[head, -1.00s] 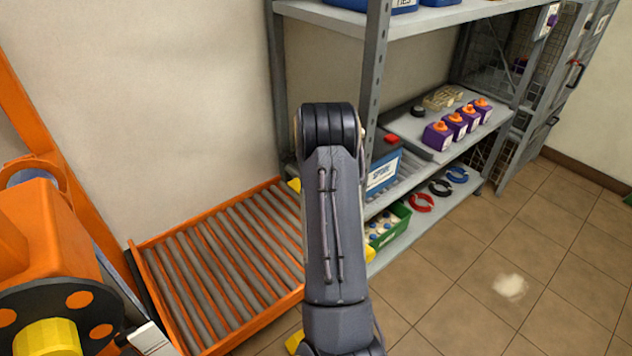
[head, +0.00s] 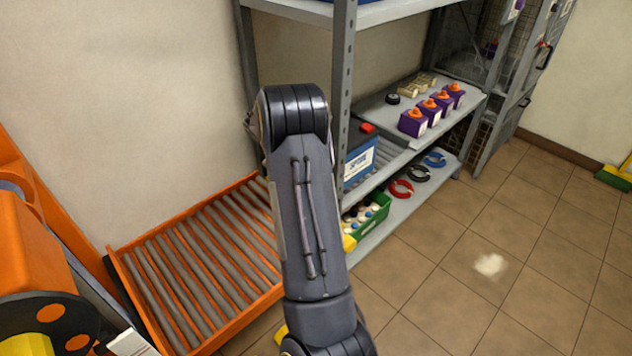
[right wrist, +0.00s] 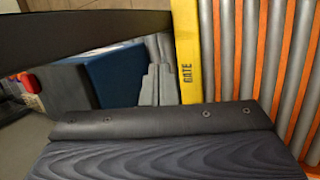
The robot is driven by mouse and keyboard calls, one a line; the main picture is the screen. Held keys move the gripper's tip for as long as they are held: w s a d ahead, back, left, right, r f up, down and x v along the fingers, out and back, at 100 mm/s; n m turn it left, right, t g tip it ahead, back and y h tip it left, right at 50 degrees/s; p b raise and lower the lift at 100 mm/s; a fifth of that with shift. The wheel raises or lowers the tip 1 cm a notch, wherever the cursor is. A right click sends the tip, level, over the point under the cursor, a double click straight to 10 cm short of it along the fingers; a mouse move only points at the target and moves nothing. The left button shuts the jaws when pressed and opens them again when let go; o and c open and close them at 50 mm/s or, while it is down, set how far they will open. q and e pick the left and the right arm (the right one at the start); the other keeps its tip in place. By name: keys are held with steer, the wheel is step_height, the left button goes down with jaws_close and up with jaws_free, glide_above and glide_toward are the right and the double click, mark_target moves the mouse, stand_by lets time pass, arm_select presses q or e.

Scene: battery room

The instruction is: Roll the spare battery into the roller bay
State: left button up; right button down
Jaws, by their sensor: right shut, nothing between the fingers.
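The spare battery (head: 361,160) is a blue box with a white label and a red cap on top. It stands on grey rollers on the middle shelf, partly behind the rack post. The right wrist view also shows a blue box side (right wrist: 115,75) and a red cap. The roller bay (head: 190,275) is an orange frame of grey rollers at left, empty where visible. A yellow bar marked GATE (right wrist: 187,50) lies along the rollers' edge in the right wrist view. My right gripper (right wrist: 160,118) is shut and empty, close to the gate; my arm hides it in the head view. My left gripper is out of view.
The rack's upright post (head: 342,90) stands beside the battery. A green crate (head: 365,217) and coloured rings are below. An orange machine (head: 35,265) borders the bay at left.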

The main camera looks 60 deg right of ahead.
step_height(320, 180, down, 4)
steer(key=w+a+n+t+h, duration=0.1)
steer(key=n+h, duration=0.1)
steer(key=n, duration=0.8)
steer(key=w+a+n+h, duration=0.1)
steer(key=w+n+h, duration=0.15)
steer(key=n, duration=0.75)
steer(key=b+x, duration=0.2)
steer(key=x, duration=0.7)
steer(key=shift+s, duration=0.2)
steer(key=d, duration=0.1)
steer(key=s+d, duration=0.1)
steer(key=d, duration=0.1)
steer(key=shift+d+f, duration=0.15)
steer(key=shift+d, duration=0.05)
steer(key=shift+s+d, duration=0.1)
steer(key=shift+d, duration=0.45)
